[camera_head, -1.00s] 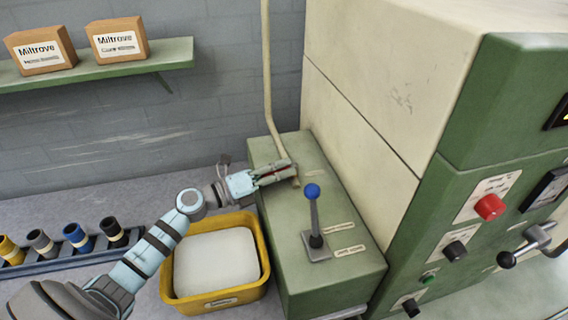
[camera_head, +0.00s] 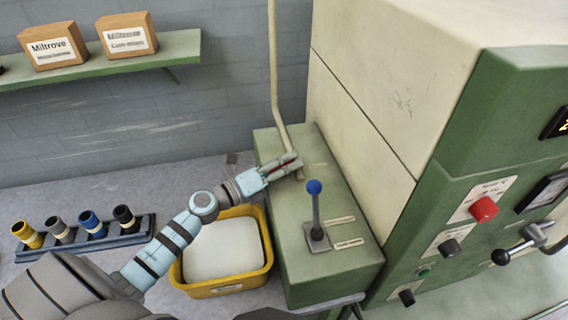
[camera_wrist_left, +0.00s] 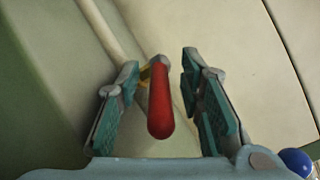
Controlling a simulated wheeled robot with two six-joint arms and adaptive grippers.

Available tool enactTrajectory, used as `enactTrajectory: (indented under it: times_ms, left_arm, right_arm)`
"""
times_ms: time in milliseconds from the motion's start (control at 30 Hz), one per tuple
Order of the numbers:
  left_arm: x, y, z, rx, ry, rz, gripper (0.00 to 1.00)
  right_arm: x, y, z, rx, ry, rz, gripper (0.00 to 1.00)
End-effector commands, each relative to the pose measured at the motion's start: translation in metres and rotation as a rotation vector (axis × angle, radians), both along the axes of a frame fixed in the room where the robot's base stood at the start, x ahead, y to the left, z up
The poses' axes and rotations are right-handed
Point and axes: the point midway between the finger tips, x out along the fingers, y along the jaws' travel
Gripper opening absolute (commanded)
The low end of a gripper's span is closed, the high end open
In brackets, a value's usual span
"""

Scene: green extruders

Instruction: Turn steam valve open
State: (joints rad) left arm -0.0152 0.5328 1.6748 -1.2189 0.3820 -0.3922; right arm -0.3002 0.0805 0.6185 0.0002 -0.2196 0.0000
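The red steam valve handle (camera_wrist_left: 160,98) shows in the left wrist view, on a small yellow fitting by a pale pipe. It lies between the two teal-padded fingers of my left gripper (camera_wrist_left: 163,112), with a gap visible on each side. In the head view my left gripper (camera_head: 285,168) is over the far part of the green box, at the lower end of the pipe (camera_head: 273,70). A bit of the red handle (camera_head: 283,166) shows between its fingers; the rest is hidden. The gripper is open. My right gripper is not in view.
A blue-knobbed lever (camera_head: 315,215) stands upright on the green box (camera_head: 335,270), right of my left gripper. A yellow bin (camera_head: 228,287) with white contents sits below my left forearm. The tall machine (camera_head: 385,110) walls the right side. A shelf (camera_head: 185,50) holds cartons.

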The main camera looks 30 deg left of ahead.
Motion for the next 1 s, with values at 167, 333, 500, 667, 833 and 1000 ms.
enactTrajectory:
  times_ms: [167, 333, 500, 667, 833, 1000]
  left_arm:
    - [-0.016, 0.007, -0.002, 0.004, 0.003, -0.002, 0.34]
    - [-0.048, 0.021, -0.002, 0.003, 0.008, -0.002, 0.34]
    - [-0.073, 0.033, -0.002, 0.004, 0.007, -0.004, 0.34]
    - [-0.092, 0.041, -0.002, 0.003, 0.008, -0.005, 0.34]
    - [-0.107, 0.048, -0.001, 0.002, 0.004, -0.006, 0.34]
    - [-0.11, 0.05, 0.0, 0.003, 0.001, -0.001, 0.34]
  right_arm:
    - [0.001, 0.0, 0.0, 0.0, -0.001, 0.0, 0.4]
    - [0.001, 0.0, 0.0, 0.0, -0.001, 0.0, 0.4]
    - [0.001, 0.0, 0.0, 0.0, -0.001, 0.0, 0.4]
    - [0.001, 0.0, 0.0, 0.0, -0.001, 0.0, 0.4]
    - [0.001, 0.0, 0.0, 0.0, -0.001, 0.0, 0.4]
    - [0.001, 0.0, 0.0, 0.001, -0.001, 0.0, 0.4]
